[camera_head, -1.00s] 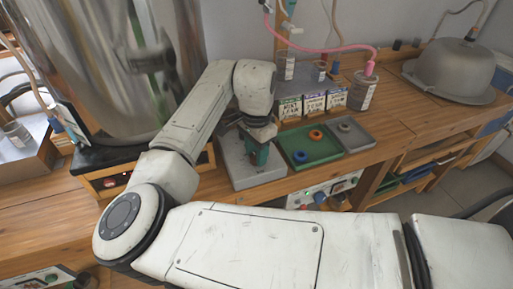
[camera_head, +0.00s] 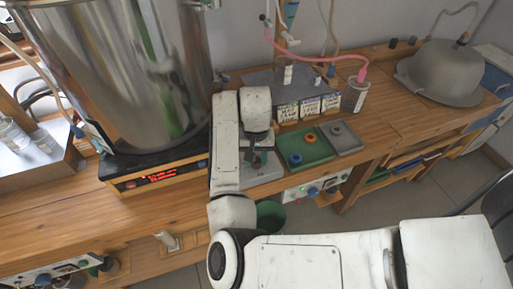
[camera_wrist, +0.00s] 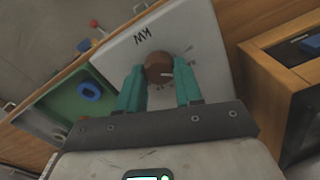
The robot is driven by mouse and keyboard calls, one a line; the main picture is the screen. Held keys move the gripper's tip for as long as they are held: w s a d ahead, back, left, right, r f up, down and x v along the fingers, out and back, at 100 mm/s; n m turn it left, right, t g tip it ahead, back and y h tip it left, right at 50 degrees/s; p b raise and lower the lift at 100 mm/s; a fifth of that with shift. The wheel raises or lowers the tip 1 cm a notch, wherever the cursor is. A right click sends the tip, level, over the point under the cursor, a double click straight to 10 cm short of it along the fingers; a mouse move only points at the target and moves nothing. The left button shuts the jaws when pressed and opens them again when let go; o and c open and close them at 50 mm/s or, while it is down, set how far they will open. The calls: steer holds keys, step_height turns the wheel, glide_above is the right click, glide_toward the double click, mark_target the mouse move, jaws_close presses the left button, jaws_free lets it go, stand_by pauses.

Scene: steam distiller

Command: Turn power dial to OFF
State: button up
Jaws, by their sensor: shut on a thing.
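The power dial (camera_wrist: 158,66) is a round brown knob with a white pointer mark, on a pale grey panel (camera_wrist: 205,25) lettered "KW" in the wrist view. The mark points to the right in that view. My gripper (camera_wrist: 159,78) has its two teal fingers shut on the dial, one on each side. In the head view my gripper (camera_head: 254,163) is over the grey panel (camera_head: 262,181), left of a green tray, and hides the dial. I see no OFF lettering.
The green tray (camera_head: 315,154) holds a blue and an orange ring. A grey tray (camera_head: 347,144) lies to its right, with small boxes (camera_head: 288,113) behind. The large metal vessel (camera_head: 100,70) stands at left on a base with a lit red display (camera_head: 160,176).

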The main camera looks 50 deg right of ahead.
steer(key=n+p, duration=0.4)
steer(key=shift+r+p, duration=0.25)
steer(key=shift+p, duration=0.1)
steer(key=shift+a+f+n+p, duration=0.1)
steer(key=shift+f+n+p, duration=0.1)
steer(key=shift+n+p, duration=0.95)
steer(key=shift+w+n, duration=0.1)
steer(key=shift+n, duration=0.15)
steer(key=o, duration=1)
steer(key=shift+o, duration=0.2)
step_height(320, 180, up, 11)
steer(key=shift+f, duration=0.15)
